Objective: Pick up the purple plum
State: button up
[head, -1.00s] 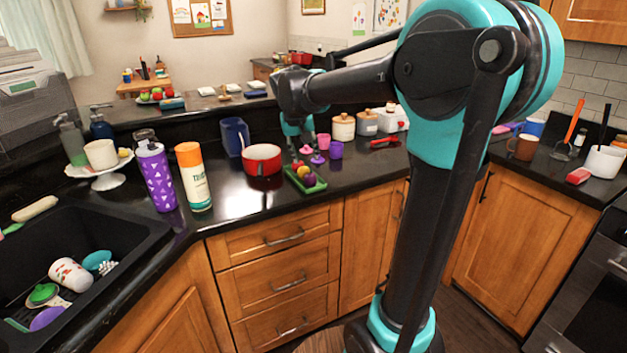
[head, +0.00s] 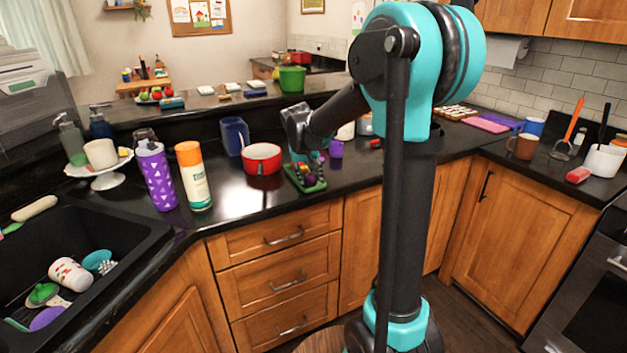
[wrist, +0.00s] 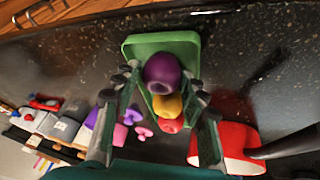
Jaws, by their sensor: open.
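The purple plum (wrist: 162,72) lies at one end of a small green tray (wrist: 140,47), in a row with a yellow fruit (wrist: 167,106) and a red fruit (wrist: 171,125). My gripper (wrist: 162,84) is open, with one finger on each side of the tray and the plum between the fingertips. Nothing shows held, and I cannot tell whether a finger touches the plum. In the head view my gripper (head: 305,174) is down over the green tray (head: 318,187), and its fingers mostly hide the fruit.
A red pot (head: 261,159) stands close left of the tray; its handle (wrist: 285,145) shows in the wrist view. A blue pitcher (head: 235,136), a spray can (head: 194,177) and a purple bottle (head: 156,178) stand farther left. A purple cup (head: 336,149) is behind. The counter's front edge is near.

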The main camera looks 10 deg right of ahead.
jog(key=shift+c, duration=0.2)
jog(key=c, duration=0.8)
jog(key=shift+r, duration=0.15)
